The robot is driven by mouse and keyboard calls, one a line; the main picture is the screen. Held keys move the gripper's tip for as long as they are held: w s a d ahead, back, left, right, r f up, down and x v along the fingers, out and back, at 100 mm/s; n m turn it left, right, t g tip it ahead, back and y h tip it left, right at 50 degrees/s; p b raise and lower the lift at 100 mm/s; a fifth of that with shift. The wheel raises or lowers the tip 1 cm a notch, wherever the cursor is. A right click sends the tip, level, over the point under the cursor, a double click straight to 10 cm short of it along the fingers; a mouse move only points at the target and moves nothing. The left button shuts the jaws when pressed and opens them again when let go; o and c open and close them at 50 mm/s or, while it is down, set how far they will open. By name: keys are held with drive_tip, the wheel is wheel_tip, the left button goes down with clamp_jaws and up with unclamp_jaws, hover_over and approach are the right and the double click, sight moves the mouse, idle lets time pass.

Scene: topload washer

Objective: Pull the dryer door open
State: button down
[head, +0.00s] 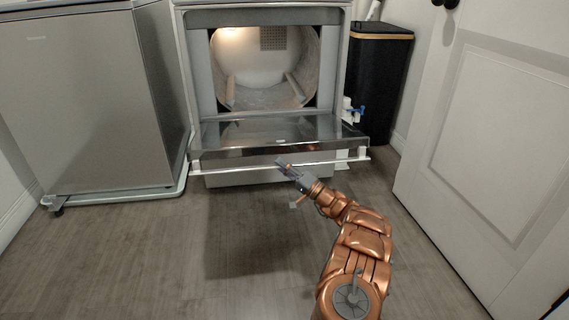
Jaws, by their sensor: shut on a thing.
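The dryer (183,60) stands at the back centre in the head view, and its lit drum (262,65) is visible inside. The dryer door (235,132) is hinged at the bottom. It is folded down to about level in front of the opening. A pale bar handle (235,168) runs along the door's front edge. The fingertips are small in this view, and the exact grip is hard to see.
A grey appliance (75,100) stands on a wheeled base at the left. A black bin (380,80) with a gold band is behind right. A white door (490,130) is at the right. The wood floor (150,260) in front is clear.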

drive_tip(key=shift+d+f, duration=0.1)
drive_tip(key=shift+d, duration=0.1)
idle(0.4)
drive_tip(key=c, duration=1.2)
unclamp_jaws()
drive_tip(key=shift+o, duration=1.4)
drive_tip(key=shift+a, duration=0.1)
drive_tip(key=shift+s, duration=0.1)
drive_tip(key=v, duration=1.2)
drive_tip(key=shift+f, duration=0.1)
